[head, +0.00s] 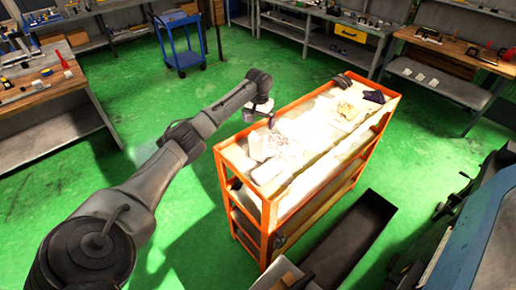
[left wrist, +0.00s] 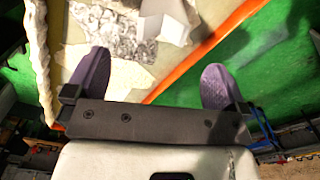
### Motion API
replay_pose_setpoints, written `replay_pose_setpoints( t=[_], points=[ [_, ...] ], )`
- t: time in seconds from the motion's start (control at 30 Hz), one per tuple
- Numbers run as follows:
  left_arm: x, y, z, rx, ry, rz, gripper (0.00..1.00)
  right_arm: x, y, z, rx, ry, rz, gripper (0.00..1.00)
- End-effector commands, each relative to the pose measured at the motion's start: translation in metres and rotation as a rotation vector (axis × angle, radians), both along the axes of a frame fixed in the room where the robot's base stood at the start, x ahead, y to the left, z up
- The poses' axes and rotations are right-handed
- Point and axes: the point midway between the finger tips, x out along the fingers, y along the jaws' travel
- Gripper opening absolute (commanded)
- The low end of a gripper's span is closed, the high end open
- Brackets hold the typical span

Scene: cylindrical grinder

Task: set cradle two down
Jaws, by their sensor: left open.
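My left gripper (head: 261,117) is over the left edge of the orange shelf rack (head: 272,213), near its bright top. In the left wrist view its two purple fingers (left wrist: 155,80) are wide apart with nothing between them. The orange rack edge and green floor show beyond the fingers. A pale block (left wrist: 168,14) and a crumpled grey-patterned sheet (left wrist: 112,30) lie on the top ahead of the fingers. I cannot pick out cradle two for certain among the overexposed pale items. My right gripper is not in view.
A dark blue cloth (head: 374,97), a yellowish rag (head: 346,110) and a dark curved item (head: 342,80) lie toward the rack's far end. A long dark trough (head: 350,240) and a blue-grey machine (head: 470,245) stand to the right. Green floor is clear on the left.

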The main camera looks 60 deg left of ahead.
Motion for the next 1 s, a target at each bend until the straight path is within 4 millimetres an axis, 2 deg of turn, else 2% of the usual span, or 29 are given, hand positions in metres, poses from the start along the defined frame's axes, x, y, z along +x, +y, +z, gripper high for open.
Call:
replay_pose_setpoints(
  t=[0.1,0.23,0.57,0.83,1.0],
  points=[
    [0.0,0.0,-0.021,0.0,0.002,0.0,1.0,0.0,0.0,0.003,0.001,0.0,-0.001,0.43],
    [0.0,0.0,-0.039,-0.001,0.001,-0.001,1.0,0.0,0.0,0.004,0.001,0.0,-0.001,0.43],
    [0.0,0.001,-0.059,0.001,0.0,-0.002,1.0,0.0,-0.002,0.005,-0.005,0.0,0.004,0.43],
    [-0.001,0.004,-0.093,0.001,0.0,-0.001,1.0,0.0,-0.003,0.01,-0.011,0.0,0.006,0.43],
    [-0.001,0.004,-0.106,0.001,0.0,-0.003,1.0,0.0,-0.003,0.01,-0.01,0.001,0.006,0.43]
  ],
)
